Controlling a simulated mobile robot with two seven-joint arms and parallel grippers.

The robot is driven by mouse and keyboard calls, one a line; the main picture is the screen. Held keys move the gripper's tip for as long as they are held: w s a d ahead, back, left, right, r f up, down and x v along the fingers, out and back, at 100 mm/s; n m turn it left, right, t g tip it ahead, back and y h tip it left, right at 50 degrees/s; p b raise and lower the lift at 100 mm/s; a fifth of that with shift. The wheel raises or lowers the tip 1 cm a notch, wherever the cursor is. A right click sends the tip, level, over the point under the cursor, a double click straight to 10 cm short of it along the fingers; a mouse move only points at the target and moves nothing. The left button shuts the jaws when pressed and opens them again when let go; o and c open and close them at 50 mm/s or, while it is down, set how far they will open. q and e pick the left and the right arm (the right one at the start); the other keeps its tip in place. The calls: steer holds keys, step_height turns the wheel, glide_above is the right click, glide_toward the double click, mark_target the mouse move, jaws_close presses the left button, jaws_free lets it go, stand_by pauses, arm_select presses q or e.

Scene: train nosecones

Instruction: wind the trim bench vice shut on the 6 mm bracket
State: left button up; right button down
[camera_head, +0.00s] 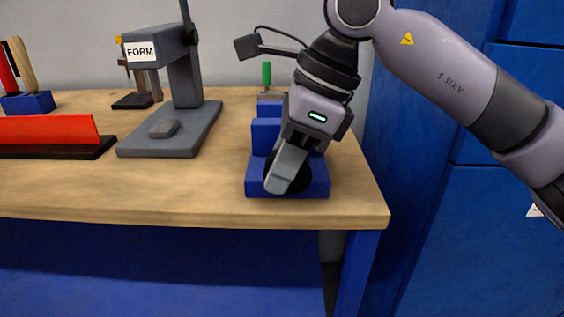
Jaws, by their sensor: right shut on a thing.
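The blue bench vice (258,188) stands on the wooden workbench near its right front corner. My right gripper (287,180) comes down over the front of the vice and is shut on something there. A round black part (302,181) shows at the fingers, probably the vice's handwheel; the gripper covers much of it. The vice's blue jaw blocks (265,136) show left of my gripper. I cannot make out the 6 mm bracket; the gap between the jaws is largely hidden. My left gripper is not in view.
A grey press labelled FORM (172,141) stands left of the vice. A red bar on a black base (52,131) lies farther left. A green-handled tool (267,74) stands behind the vice. Blue cabinets (508,200) stand at the right. The bench front between press and vice is clear.

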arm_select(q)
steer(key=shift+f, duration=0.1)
arm_select(e)
steer(key=shift+f+y+b, duration=0.15)
steer(key=shift+y+b, duration=0.25)
steer(key=shift+b, duration=0.15)
steer(key=shift+d+y+b, duration=0.1)
steer(key=shift+y+b, duration=0.2)
steer(key=shift+b, duration=0.05)
steer(key=shift+d+y+b, duration=0.1)
steer(key=shift+y+b, duration=1)
steer(key=shift+b, duration=0.05)
steer(key=shift+d+y+b, duration=0.1)
steer(key=shift+y+b, duration=0.6)
steer(key=shift+b, duration=0.05)
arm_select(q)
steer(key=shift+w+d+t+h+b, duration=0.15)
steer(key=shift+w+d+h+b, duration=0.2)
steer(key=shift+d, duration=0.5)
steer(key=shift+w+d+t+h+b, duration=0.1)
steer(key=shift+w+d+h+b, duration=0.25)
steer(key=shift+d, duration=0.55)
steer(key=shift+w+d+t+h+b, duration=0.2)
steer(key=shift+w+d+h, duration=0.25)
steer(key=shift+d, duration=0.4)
arm_select(e)
steer(key=shift+r+y, duration=0.25)
steer(key=shift+y, duration=0.75)
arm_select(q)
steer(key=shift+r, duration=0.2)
